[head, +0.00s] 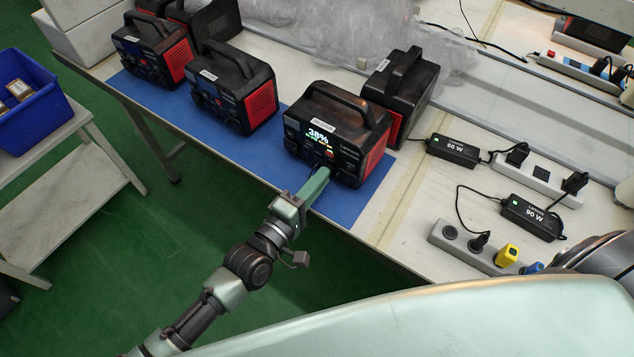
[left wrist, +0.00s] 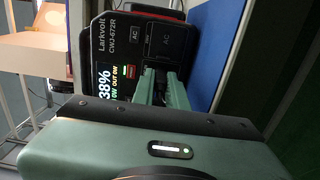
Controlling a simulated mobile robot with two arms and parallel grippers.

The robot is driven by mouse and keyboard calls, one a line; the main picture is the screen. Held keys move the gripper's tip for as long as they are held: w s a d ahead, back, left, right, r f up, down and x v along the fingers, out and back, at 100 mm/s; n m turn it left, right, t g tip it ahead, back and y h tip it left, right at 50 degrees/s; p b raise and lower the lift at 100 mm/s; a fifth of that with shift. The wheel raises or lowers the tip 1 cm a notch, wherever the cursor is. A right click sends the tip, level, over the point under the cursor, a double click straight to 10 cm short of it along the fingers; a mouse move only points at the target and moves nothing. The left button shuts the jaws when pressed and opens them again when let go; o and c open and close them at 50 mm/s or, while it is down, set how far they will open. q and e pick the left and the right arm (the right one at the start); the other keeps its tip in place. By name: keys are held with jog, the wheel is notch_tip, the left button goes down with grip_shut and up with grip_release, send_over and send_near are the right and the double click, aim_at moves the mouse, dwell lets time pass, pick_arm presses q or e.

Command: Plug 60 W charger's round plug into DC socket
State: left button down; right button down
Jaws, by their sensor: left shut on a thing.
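The power station (head: 335,130) with a lit display reading 38% stands near the front edge of the blue mat. Its front also shows in the left wrist view (left wrist: 103,45), with the display and AC covers. In the left wrist view the fingers (left wrist: 155,88) point at the panel beside the display. The round plug is hidden by the fingers, and so is the DC socket. The 60 W charger (head: 453,151) lies to the right, its thin cord running left behind the station. My right gripper is out of view.
Another station (head: 405,90) stands close behind; more stand at the left (head: 232,95). A 90 W charger (head: 532,215), a white power strip (head: 535,180) and a grey strip (head: 470,250) with plugs lie at the right. A blue bin (head: 35,105) is far left.

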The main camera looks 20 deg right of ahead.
pick_arm(q)
jog(key=shift+w+d, duration=0.1)
jog(key=shift+d, duration=0.1)
dwell(0.6)
jog(key=c, duration=1.3)
grip_release()
jog(key=shift+c, duration=0.2)
jog(key=v, duration=0.7)
jog(key=shift+s+a+b, duration=0.2)
jog(key=shift+a+b, duration=0.15)
jog(key=shift+b, duration=0.05)
